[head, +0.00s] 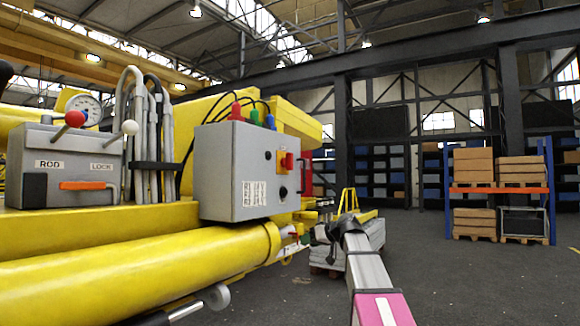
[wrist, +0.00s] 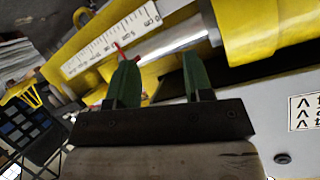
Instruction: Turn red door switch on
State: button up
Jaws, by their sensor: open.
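The red door switch (head: 287,162) sits on a yellow plate on the right-hand face of the grey control box (head: 228,175). A black round knob (head: 283,192) is below it. My gripper (head: 312,236) is below and to the right of the box, apart from the switch. In the wrist view its two green fingers (wrist: 160,58) are apart with nothing between them. The red switch does not show in the wrist view. A grey panel with a white label (wrist: 303,113) is at the right there.
A yellow cylinder (head: 140,268) runs below the box. A white ruler (wrist: 110,40) and a silver rod (wrist: 180,40) lie beyond the fingers. A grey lever box (head: 70,160) stands at left. Open floor (head: 470,280) is at right, with shelves (head: 500,190) behind.

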notch_tip(320, 180, up, 16)
jog(key=n+t+y, duration=0.1)
jog(key=n+y, duration=0.4)
send_near(292, 162)
jog(key=shift+t, duration=0.4)
jog(key=x, duration=1.1)
jog(key=shift+f, duration=0.3)
jog(key=shift+c, duration=0.3)
jog(key=c, duration=0.5)
